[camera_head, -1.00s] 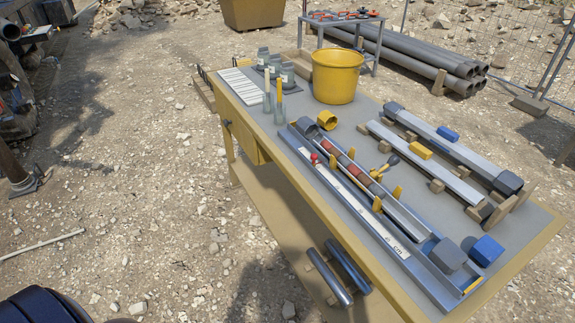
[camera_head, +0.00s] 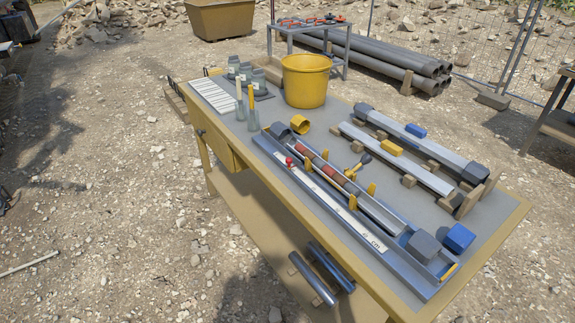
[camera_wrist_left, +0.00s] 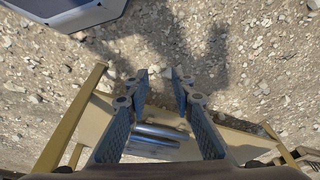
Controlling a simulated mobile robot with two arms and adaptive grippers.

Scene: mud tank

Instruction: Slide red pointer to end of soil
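The small red pointer (camera_head: 289,161) sits at the upper left part of the long white cm ruler (camera_head: 335,205) in the head view. Beside the ruler lies an open metal trough holding reddish-brown soil (camera_head: 337,178) in its upper part. The pointer is near the upper end of the soil. The soil's lower end is partly blocked by a yellow clip. My left gripper (camera_wrist_left: 159,75) is open and empty in the left wrist view, above the table's lower shelf and the ground. It does not show in the head view. My right gripper is in neither view.
Gravel ground to the left is open.

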